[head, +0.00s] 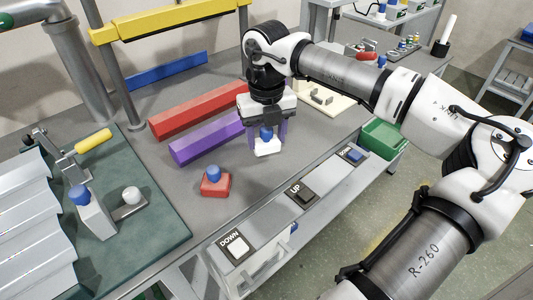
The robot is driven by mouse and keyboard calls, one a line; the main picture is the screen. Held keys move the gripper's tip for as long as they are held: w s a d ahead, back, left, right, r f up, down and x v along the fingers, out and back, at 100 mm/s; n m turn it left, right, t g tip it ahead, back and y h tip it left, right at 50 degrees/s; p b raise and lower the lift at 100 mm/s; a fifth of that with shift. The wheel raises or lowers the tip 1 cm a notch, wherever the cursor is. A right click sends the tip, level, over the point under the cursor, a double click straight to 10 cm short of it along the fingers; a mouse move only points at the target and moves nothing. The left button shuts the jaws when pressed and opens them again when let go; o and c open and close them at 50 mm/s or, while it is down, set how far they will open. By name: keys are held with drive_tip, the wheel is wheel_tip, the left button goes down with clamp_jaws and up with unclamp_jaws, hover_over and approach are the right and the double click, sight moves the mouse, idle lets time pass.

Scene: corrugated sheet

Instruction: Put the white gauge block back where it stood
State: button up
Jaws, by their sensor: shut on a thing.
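The white gauge block (268,149) has a blue knob on top and is between the fingers of my gripper (267,136). My gripper points down and is shut on it, over the grey table near its front edge. I cannot tell whether the block touches the table or hangs just above it. A red block (215,187) with a blue knob stands on the table to the left and nearer the front. The place where the white block stood is not marked in this view.
A purple bar (207,138) and a red bar (197,109) lie left of my gripper, with a blue bar (166,72) behind. A yellow beam (160,20) spans above. A button panel (300,200) runs along the front. A green mat (150,240) bears corrugated sheet (35,225) and clamps.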

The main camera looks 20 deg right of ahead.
sight(266, 147)
drive_tip(key=shift+f+b, duration=0.8)
drive_tip(key=shift+f, duration=1)
drive_tip(key=shift+f, duration=0.15)
drive_tip(key=o, duration=1.1)
wheel_tip(266, 147, up, 12)
drive_tip(key=shift+r, duration=0.2)
